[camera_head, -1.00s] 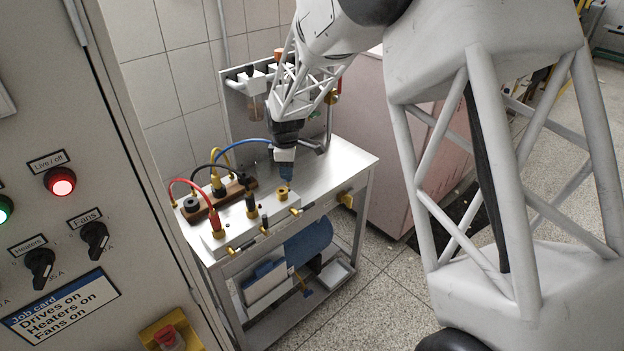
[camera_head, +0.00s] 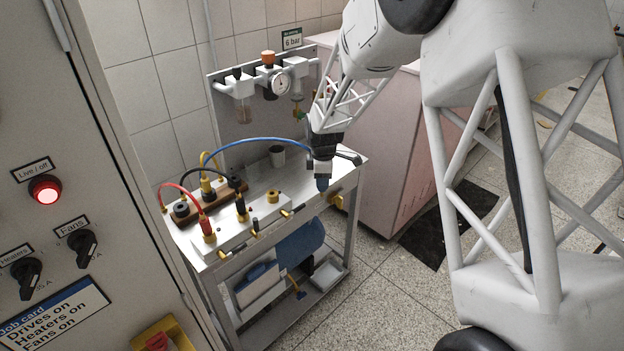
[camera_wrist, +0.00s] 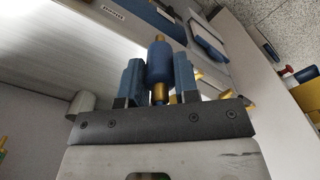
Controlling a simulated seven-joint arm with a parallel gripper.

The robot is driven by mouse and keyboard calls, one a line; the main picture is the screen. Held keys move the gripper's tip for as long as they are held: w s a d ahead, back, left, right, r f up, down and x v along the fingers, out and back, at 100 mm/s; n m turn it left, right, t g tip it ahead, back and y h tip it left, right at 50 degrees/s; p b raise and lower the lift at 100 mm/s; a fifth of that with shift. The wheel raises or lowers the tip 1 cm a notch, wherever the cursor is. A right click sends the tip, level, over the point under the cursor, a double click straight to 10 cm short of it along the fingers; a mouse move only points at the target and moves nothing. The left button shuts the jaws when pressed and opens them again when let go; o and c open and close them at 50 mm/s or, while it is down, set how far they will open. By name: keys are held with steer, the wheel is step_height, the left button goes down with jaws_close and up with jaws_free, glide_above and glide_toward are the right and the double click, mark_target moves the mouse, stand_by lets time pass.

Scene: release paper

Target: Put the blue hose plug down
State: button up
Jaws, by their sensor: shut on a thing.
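The blue hose plug (camera_wrist: 158,62) is a blue cylinder with brass ends, held upright in the picture between my gripper's two blue fingers in the wrist view. In the head view my gripper (camera_head: 321,184) hangs over the right part of the steel trolley top (camera_head: 338,160). The plug is hard to tell from the blue fingers there. The blue hose (camera_head: 250,142) arches from my gripper to the left. Whether the plug touches the trolley top cannot be told.
A white block on the trolley holds a red plug (camera_head: 207,228), a black plug (camera_head: 241,209) and an open brass fitting (camera_head: 272,197). Behind it is a wooden rack (camera_head: 215,200). A grey cup (camera_head: 277,155) stands at the back. Brass valves line the front edge.

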steer(key=w+a+f, duration=0.1)
steer(key=w+a, duration=0.2)
steer(key=w, duration=1.2)
steer(key=shift+w+a+f, duration=0.15)
steer(key=shift+w+f, duration=0.1)
steer(key=shift+w, duration=0.1)
steer(key=shift+f, duration=1.75)
steer(key=shift+f, duration=0.15)
steer(key=o, duration=0.9)
